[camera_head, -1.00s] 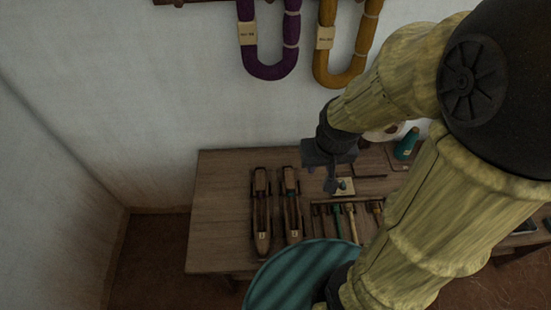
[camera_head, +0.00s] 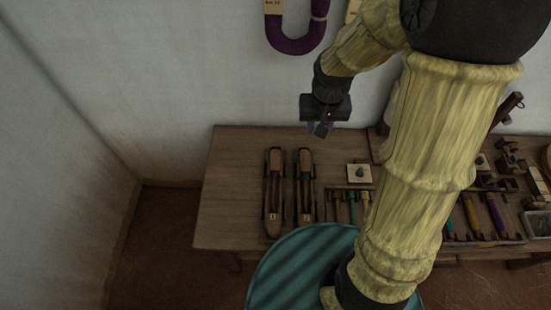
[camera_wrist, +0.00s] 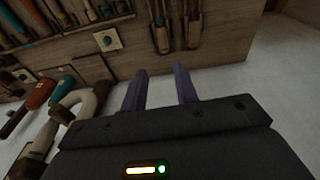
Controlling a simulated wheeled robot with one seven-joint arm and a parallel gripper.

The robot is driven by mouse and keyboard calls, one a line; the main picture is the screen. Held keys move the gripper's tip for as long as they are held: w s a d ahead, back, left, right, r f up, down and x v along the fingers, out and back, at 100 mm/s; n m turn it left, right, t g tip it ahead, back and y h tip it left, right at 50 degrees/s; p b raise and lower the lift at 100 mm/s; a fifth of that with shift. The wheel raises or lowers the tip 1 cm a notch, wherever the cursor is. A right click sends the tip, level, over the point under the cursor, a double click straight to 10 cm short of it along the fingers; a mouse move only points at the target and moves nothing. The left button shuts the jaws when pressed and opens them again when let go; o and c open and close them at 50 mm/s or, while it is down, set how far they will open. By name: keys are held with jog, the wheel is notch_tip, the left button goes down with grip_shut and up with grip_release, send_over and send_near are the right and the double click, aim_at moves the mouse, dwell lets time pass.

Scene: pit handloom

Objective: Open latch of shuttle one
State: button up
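Two long wooden shuttles lie side by side at the left of the table, each with a small pale label. The left shuttle (camera_head: 273,190) has a label that seems to read 1; the right shuttle (camera_head: 305,190) stands beside it. In the wrist view the picture is turned about, with the left shuttle (camera_wrist: 193,25) and right shuttle (camera_wrist: 161,32) at the top. My gripper (camera_head: 322,131) is above the table's back edge, apart from both shuttles. Its two fingers (camera_wrist: 161,72) are spread with nothing between them. The latches are too small to make out.
A pale card with a teal knob (camera_head: 359,173) lies right of the shuttles, behind a row of handled tools (camera_head: 351,206). A round teal striped top (camera_head: 290,272) is in front. The table (camera_head: 228,190) is bare left of the shuttles.

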jog(key=g+b, duration=0.2)
jog(key=b, duration=0.2)
send_over(275, 157)
notch_tip(275, 157, down, 13)
jog(key=shift+m, duration=0.3)
jog(key=shift+f, duration=0.15)
notch_tip(275, 157, down, 17)
jog(key=shift+s+f, duration=0.1)
grip_shut()
